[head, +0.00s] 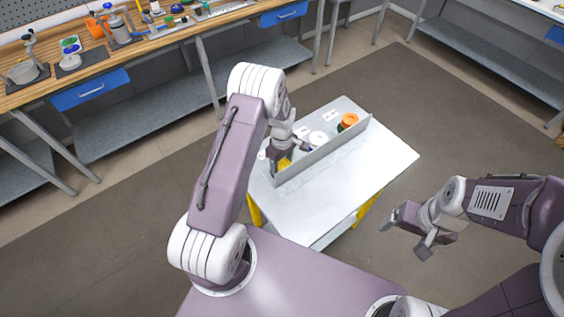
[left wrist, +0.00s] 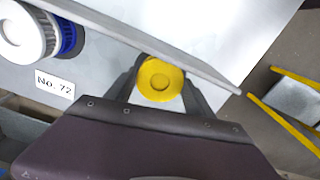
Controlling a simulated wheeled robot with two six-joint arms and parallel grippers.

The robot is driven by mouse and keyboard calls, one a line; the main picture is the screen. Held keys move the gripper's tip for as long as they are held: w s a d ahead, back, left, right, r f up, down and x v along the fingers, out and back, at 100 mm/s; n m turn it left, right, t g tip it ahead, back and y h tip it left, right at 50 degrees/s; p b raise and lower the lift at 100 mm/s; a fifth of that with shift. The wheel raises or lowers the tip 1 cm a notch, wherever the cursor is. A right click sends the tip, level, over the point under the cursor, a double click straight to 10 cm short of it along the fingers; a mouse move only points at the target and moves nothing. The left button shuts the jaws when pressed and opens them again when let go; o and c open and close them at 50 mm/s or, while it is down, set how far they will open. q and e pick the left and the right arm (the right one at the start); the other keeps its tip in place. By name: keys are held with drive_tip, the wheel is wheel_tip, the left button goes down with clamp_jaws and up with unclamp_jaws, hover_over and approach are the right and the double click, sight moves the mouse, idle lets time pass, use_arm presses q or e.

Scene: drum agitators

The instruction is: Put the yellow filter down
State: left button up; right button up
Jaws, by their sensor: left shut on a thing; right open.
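The yellow filter (left wrist: 160,81) shows in the left wrist view as a round yellow cap between my left gripper's fingers. My left gripper (left wrist: 158,88) is shut on it, beside the upright metal strip (left wrist: 135,35). In the head view the filter (head: 284,163) is a small yellow patch below my left gripper (head: 281,160), at the left end of the small metal table (head: 345,180). Whether the filter touches the table top is hidden. My right gripper (head: 405,233) is open and empty, out to the right of the table.
A white and blue filter (head: 317,139) and an orange-topped filter (head: 348,122) stand behind the strip. The table in front of the strip is clear. A cluttered wooden workbench (head: 150,38) runs along the back.

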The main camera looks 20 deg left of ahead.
sight(282, 165)
use_arm(q)
drive_tip(key=shift+f, duration=0.3)
drive_tip(key=o, duration=1.3)
drive_tip(key=shift+r, duration=0.15)
drive_tip(key=shift+r, duration=0.2)
wheel_tip(282, 165, up, 12)
drive_tip(key=b, duration=0.2)
drive_tip(key=shift+f+b, duration=0.1)
drive_tip(key=shift+b, duration=0.25)
drive_tip(key=s+d+r+m+t, duration=0.1)
drive_tip(key=s+d+m, duration=0.1)
drive_tip(key=s+m, duration=0.6)
drive_tip(key=s+d+r+m, duration=0.2)
drive_tip(key=s+m, duration=0.4)
drive_tip(key=s, duration=0.4)
drive_tip(key=f+b, duration=0.1)
drive_tip(key=f, duration=0.1)
drive_tip(key=f+b, duration=0.1)
drive_tip(key=b, duration=0.1)
drive_tip(key=w+f+b, duration=0.1)
drive_tip(key=f+b, duration=0.1)
drive_tip(key=shift+d+f, duration=0.15)
drive_tip(key=shift+f, duration=0.15)
